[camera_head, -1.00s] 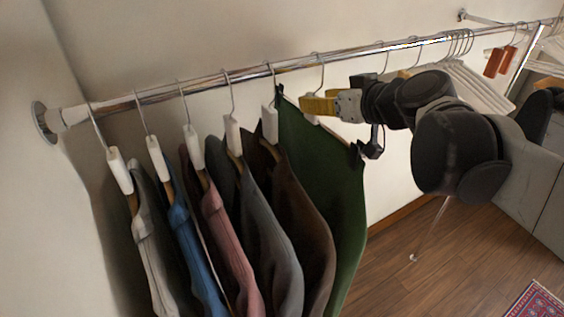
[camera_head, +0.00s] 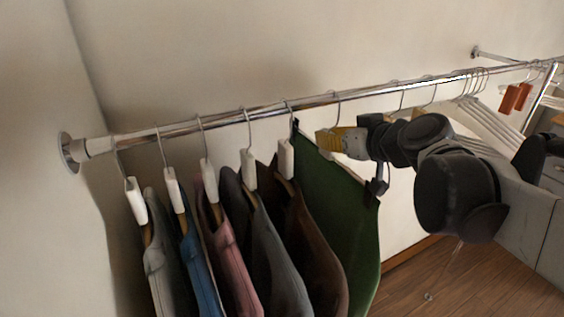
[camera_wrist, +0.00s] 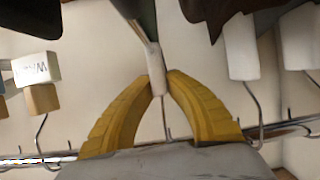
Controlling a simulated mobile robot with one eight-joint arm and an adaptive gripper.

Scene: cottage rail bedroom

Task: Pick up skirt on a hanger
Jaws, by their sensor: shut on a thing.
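A green skirt (camera_head: 340,205) hangs from a hanger whose metal hook (camera_head: 337,108) reaches up to the rail in the head view. My gripper (camera_head: 322,141), with yellow fingers, is at the neck of this hanger, below the rail. In the wrist view my gripper (camera_wrist: 160,82) is shut on the white neck block (camera_wrist: 155,62) of the hanger, with one finger on each side. A dark green part of the skirt (camera_wrist: 133,14) shows at the top of that view. The fingers hide the neck block in the head view.
The metal rail (camera_head: 220,118) runs from the left wall. Several garments, such as a brown one (camera_head: 315,245) and a pink one (camera_head: 228,255), hang close on the left. Pale hangers (camera_head: 490,125) and orange blocks (camera_head: 516,97) are on the right.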

